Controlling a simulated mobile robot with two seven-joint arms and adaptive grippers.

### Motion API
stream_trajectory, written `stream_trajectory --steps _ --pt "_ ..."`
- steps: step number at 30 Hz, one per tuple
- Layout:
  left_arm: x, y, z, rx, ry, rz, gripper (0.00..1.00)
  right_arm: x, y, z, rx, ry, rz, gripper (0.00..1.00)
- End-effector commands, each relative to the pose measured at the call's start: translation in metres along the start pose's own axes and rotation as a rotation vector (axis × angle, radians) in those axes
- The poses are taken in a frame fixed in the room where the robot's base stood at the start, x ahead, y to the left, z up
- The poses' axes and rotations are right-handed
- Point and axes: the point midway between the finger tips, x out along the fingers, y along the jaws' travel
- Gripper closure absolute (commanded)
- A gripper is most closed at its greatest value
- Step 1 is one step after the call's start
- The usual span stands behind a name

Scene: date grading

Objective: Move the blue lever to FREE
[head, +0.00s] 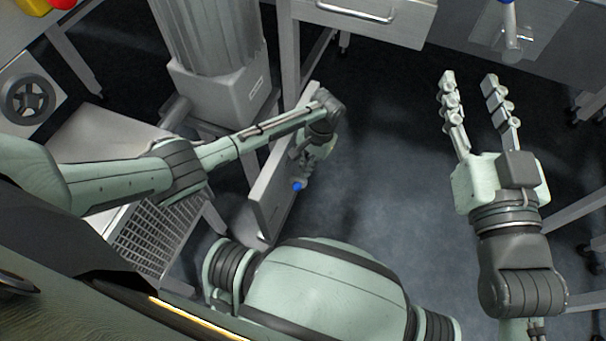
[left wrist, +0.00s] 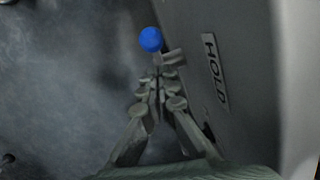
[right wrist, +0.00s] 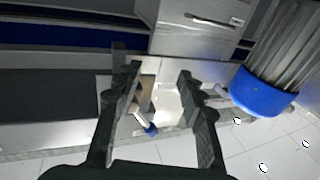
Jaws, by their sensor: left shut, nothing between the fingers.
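The blue lever's round blue knob (head: 297,186) shows beside a grey upright panel (head: 268,200) at the lower centre of the head view. In the left wrist view the knob (left wrist: 151,39) sits just beyond my left fingertips, beside a label reading HOLD (left wrist: 215,72). My left gripper (left wrist: 157,78) is shut with nothing in it. Its tips are close to the lever's short stem; I cannot tell whether they touch it. In the head view my left gripper (head: 304,170) is partly hidden by its wrist. No FREE label shows. My right gripper (right wrist: 158,80) is open and empty.
Another blue-tipped metal handle (head: 508,25) is at the top right. A drawer cabinet (head: 375,22) stands at the back, and a ribbed grey column (head: 215,40) left of it. A slotted metal grate (head: 150,240) lies under my left arm. The dark floor between my arms is clear.

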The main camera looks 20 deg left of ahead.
Motion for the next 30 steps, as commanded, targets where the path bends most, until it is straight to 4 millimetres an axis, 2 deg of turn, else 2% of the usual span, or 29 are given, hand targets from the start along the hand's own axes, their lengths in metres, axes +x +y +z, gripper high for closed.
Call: stream_trajectory --steps 6,21,30 --pt "0.011 0.000 0.012 0.001 0.002 0.001 1.00 0.000 -0.001 -0.004 0.002 0.016 -0.003 0.60" --pt "0.012 0.000 0.014 0.000 0.007 0.000 1.00 0.000 -0.001 -0.004 0.001 0.006 -0.002 0.60" --pt "0.012 0.001 0.017 -0.005 0.043 -0.005 1.00 -0.007 0.020 0.043 -0.032 -0.216 0.038 0.60"
